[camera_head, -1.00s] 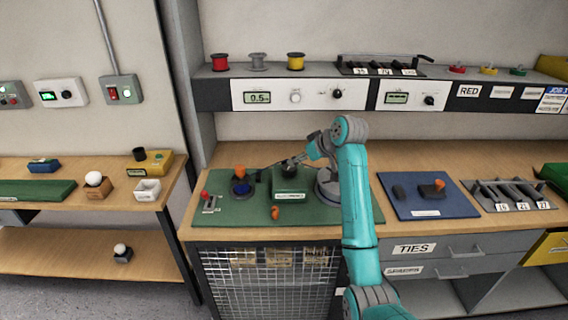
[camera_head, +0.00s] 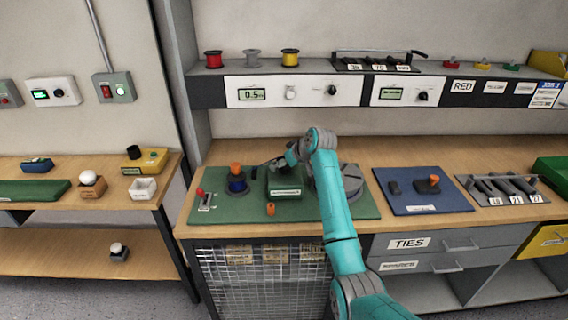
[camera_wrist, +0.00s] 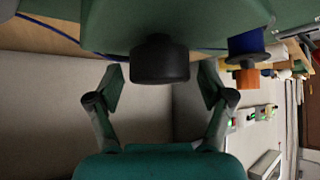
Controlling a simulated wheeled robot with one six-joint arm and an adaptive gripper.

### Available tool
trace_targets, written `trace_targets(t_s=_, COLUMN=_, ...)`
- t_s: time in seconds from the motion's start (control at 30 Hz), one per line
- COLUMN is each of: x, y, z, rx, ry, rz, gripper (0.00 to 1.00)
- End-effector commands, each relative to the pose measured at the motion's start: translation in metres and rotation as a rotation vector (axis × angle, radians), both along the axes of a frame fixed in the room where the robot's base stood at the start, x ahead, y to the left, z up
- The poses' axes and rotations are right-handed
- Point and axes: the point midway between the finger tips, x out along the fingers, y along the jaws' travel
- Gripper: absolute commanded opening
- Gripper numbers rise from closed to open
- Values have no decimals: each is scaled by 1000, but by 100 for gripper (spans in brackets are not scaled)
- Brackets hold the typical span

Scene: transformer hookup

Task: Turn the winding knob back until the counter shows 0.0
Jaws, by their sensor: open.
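The counter (camera_head: 251,94) is a small lit display on the white panel under the shelf and reads 0.5. A black round knob (camera_wrist: 160,62) sticks out of a green housing (camera_wrist: 115,25) in the wrist view. The green block (camera_head: 285,185) stands on the green mat in the head view, where the arm hides its knob. My gripper (camera_wrist: 161,84) is open, its two fingers apart on either side of the knob. No contact between fingers and knob shows. In the head view my gripper (camera_head: 283,162) is small and partly hidden at the block.
A blue spool (camera_head: 237,186) with an orange top stands left of the block; it also shows in the wrist view (camera_wrist: 247,42). An orange peg (camera_head: 271,209) is at the block's front. A grey round base (camera_head: 350,181) stands right. A blue mat (camera_head: 440,201) lies farther right.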

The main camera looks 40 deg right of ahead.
Motion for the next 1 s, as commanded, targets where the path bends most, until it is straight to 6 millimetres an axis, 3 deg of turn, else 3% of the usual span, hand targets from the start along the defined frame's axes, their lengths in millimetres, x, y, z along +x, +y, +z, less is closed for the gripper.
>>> trace_targets(t_s=0.03, x=0, y=0, z=0, rx=0, ry=0, rz=0, gripper=78)
trace_targets(t_s=0.27, x=0, y=0, z=0, rx=0, ry=0, rz=0, gripper=20)
trace_targets(t_s=0.67, x=0, y=0, z=0, rx=1, ry=0, rz=54, gripper=20)
trace_targets(t_s=1.0, x=0, y=0, z=1, rx=1, ry=0, rz=297, gripper=20)
